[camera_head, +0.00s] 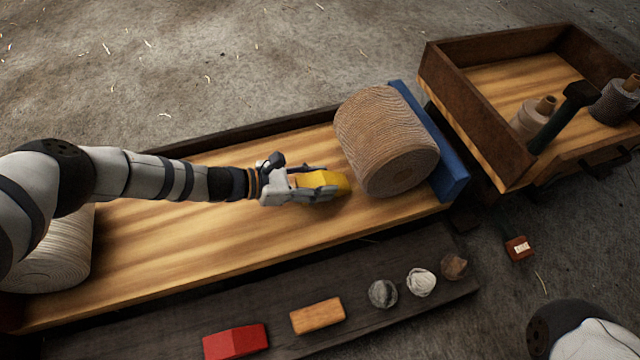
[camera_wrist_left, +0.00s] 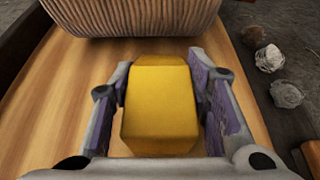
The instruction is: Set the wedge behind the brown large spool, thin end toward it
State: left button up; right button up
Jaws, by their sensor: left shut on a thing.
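The brown large spool (camera_head: 385,140) lies on its side at the right end of the wooden ramp board, against a blue stop board. It also shows at the top of the left wrist view (camera_wrist_left: 130,14). The yellow wedge (camera_head: 335,185) is between the fingers of my left gripper (camera_head: 318,186), which is shut on it. In the left wrist view the wedge (camera_wrist_left: 160,108) sits between both purple-padded fingers, with a strip of bare wood between it and the spool. I cannot tell whether the wedge touches the board. My right gripper is not in view.
The blue board (camera_head: 430,140) stands beyond the spool, before a wooden cart (camera_head: 490,150) holding spools and a dark mallet. A pale spool (camera_head: 60,250) lies at the left. The front plank holds a red block (camera_head: 235,341), an orange block (camera_head: 317,316) and several small balls.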

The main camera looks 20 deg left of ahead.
pick_arm(q)
jog(key=shift+f, duration=0.1)
jog(key=shift+f, duration=0.1)
jog(key=o, duration=1.3)
jog(key=shift+f, duration=0.1)
jog(key=shift+r, duration=0.3)
jog(key=p+v, duration=0.4)
jog(key=v, duration=0.7)
jog(key=shift+a, duration=0.1)
jog(key=shift+s+a+r, duration=0.1)
jog(key=shift+s+a, duration=0.1)
jog(key=shift+a, duration=0.15)
